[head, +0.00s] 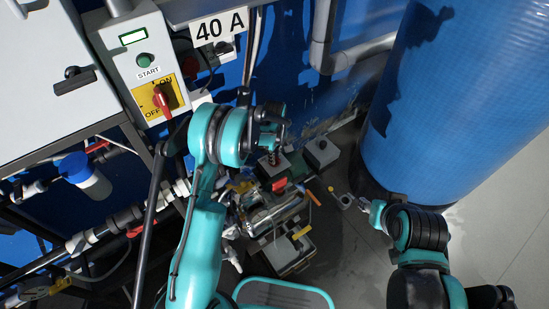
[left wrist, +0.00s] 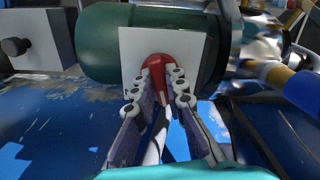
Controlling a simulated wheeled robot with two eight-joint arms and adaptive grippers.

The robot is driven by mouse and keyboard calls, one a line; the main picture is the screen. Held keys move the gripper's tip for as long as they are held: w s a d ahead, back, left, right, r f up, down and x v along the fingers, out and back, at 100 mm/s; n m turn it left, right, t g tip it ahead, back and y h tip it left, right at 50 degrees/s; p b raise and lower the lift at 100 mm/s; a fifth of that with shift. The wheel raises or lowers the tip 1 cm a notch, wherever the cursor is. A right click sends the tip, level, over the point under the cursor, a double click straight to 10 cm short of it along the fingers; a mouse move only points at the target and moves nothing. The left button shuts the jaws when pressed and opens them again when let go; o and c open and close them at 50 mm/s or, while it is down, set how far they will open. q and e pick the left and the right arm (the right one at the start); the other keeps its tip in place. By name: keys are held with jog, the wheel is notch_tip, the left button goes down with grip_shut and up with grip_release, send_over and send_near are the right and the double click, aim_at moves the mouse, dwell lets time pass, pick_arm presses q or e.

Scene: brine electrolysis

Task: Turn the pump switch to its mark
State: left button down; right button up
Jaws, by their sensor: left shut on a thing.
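The pump switch is a red knob (left wrist: 158,68) on a white square plate (left wrist: 134,45), fixed to a dark green cylindrical body (left wrist: 102,45) in the left wrist view. My left gripper (left wrist: 164,88) is shut on the red knob, one finger on each side, and the fingers cover its lower part. No mark on the plate can be made out. In the head view my left gripper (head: 272,150) reaches down over the pump area, and its arm and wrist hide most of it. My right gripper (head: 362,205) is low at the right, away from the switch, too small to read.
A control box with a START button (head: 146,60) and a red ON/OFF switch (head: 162,100) on yellow stands upper left. A large blue tank (head: 460,90) stands at the right. Pipes and valves crowd the lower left. Grey floor (head: 490,235) is clear at lower right.

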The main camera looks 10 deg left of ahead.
pick_arm(q)
jog(key=n, duration=0.5)
jog(key=shift+n+b, duration=0.3)
dwell(0.5)
jog(key=c, duration=1.6)
grip_release()
jog(key=shift+o, duration=0.2)
jog(key=shift+r, duration=0.1)
notch_tip(320, 180, up, 12)
